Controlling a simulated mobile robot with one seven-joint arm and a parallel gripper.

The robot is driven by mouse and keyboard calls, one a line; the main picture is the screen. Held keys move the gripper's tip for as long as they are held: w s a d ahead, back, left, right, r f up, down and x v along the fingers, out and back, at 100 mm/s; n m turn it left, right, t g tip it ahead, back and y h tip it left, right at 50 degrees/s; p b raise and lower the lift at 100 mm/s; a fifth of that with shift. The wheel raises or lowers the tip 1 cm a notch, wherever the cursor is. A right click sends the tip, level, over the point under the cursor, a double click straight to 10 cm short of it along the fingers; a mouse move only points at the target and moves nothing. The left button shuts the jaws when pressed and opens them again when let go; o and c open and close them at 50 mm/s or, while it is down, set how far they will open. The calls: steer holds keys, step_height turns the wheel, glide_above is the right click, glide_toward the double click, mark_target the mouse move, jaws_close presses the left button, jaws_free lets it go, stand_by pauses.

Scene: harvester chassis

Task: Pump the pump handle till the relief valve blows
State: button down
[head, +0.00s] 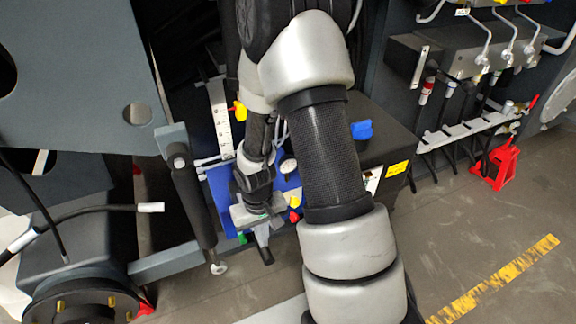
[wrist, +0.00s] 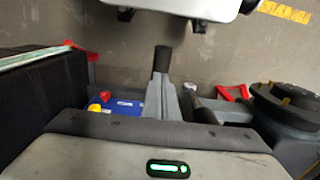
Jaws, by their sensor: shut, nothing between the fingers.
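My gripper (head: 264,246) is shut and empty, its dark fingertips pointing down in front of a blue panel (head: 222,198). In the wrist view the closed fingers (wrist: 161,62) reach past the blue panel (wrist: 128,106). A thick dark rod (head: 190,205) with a grey bracket at its top and a silver end stands left of my gripper, apart from it. I cannot tell whether this is the pump handle. A red knob (head: 294,216) and a yellow one (head: 295,201) sit on the panel's right. A round white gauge (head: 288,167) is above. I cannot identify the relief valve.
A dark box with a blue grip (head: 362,130) stands behind my arm. A red stand (head: 496,165) and hoses are at the right. A grey frame (head: 85,70) and a dark hub (head: 80,300) lie left. Open floor (head: 470,230) is at the lower right.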

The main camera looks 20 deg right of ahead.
steer(key=shift+f, duration=0.1)
step_height(320, 180, down, 10)
steer(key=w+b, duration=0.1)
steer(key=b, duration=0.8)
step_height(320, 180, up, 13)
steer(key=p, duration=1)
steer(key=shift+f, duration=0.15)
steer(key=shift+s, duration=0.1)
step_height(320, 180, up, 18)
steer(key=p, duration=0.3)
steer(key=s+r+t+p, duration=0.2)
steer(key=s+r, duration=0.2)
steer(key=r, duration=0.4)
steer(key=s+r+t+p, duration=0.1)
steer(key=s+r, duration=0.3)
steer(key=r, duration=0.5)
steer(key=s+r+t+p, duration=0.2)
steer(key=s+r+p, duration=0.2)
steer(key=r, duration=0.5)
steer(key=shift+s+t, duration=0.25)
steer(key=shift+t, duration=0.05)
